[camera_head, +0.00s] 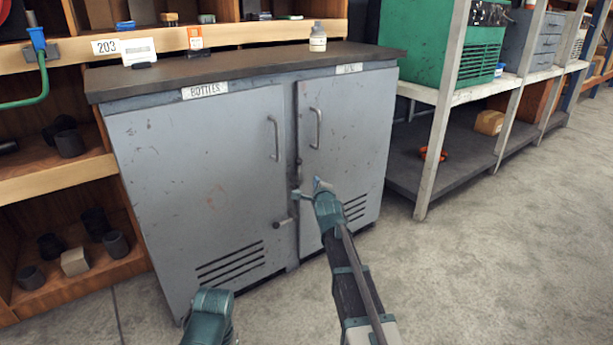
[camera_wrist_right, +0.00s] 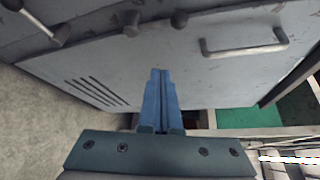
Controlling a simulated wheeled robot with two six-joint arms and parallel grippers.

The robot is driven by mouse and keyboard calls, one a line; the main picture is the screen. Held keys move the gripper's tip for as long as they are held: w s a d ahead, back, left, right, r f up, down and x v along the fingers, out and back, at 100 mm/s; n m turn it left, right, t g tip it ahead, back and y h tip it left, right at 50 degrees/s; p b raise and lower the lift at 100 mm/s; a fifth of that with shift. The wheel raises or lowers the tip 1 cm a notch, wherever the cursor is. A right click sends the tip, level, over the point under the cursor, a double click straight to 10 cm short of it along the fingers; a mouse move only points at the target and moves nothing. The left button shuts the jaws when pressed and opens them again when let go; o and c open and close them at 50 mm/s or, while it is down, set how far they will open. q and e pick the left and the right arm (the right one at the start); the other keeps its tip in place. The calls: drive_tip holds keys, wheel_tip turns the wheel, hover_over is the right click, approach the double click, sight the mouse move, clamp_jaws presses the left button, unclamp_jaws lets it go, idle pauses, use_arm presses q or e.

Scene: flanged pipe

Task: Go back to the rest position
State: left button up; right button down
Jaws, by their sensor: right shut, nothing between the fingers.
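My right gripper (camera_head: 316,187) is in front of the grey metal cabinet (camera_head: 215,190), near the seam between its two doors. In the right wrist view its blue fingers (camera_wrist_right: 160,100) are together, with nothing between them. I cannot tell how far the fingertips are from the door. Both cabinet doors look closed. Each has a bar handle; the right door's handle (camera_head: 316,128) also shows in the wrist view (camera_wrist_right: 245,45). A teal part of my own body shows at the bottom of the head view. My left gripper's fingers are not in view.
A small bottle (camera_head: 318,37) stands on the dark cabinet top (camera_head: 250,66). Wooden shelves (camera_head: 62,180) with dark pipe pieces are at left. A rack (camera_head: 455,130) with a green crate (camera_head: 420,45) is at right. The concrete floor (camera_head: 490,260) at right is clear.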

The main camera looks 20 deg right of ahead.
drive_tip(key=s+a+f+n+g+y+p, duration=0.1)
drive_tip(key=s+a+f+n+g+p, duration=0.25)
drive_tip(key=s+a+n, duration=0.45)
drive_tip(key=s+a+f+n+g+y+p, duration=0.2)
drive_tip(key=s+a+f+n+g+p, duration=0.15)
drive_tip(key=s+a+n, duration=0.45)
drive_tip(key=s+a+r+n+g+h+p, duration=0.1)
drive_tip(key=s+a+n+g+p, duration=0.35)
drive_tip(key=s, duration=0.85)
drive_tip(key=s+a+r+n+g+p, duration=0.1)
drive_tip(key=s+a+n+g, duration=0.5)
drive_tip(key=s, duration=0.7)
use_arm(q)
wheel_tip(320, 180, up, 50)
drive_tip(key=p, duration=3.7)
drive_tip(key=shift+p, duration=0.35)
use_arm(e)
wheel_tip(320, 180, up, 37)
drive_tip(key=d+n+t, duration=0.1)
drive_tip(key=shift+s+d, duration=0.15)
drive_tip(key=shift+s, duration=0.25)
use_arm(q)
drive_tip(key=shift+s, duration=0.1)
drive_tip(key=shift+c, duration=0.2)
use_arm(e)
drive_tip(key=shift+t, duration=0.25)
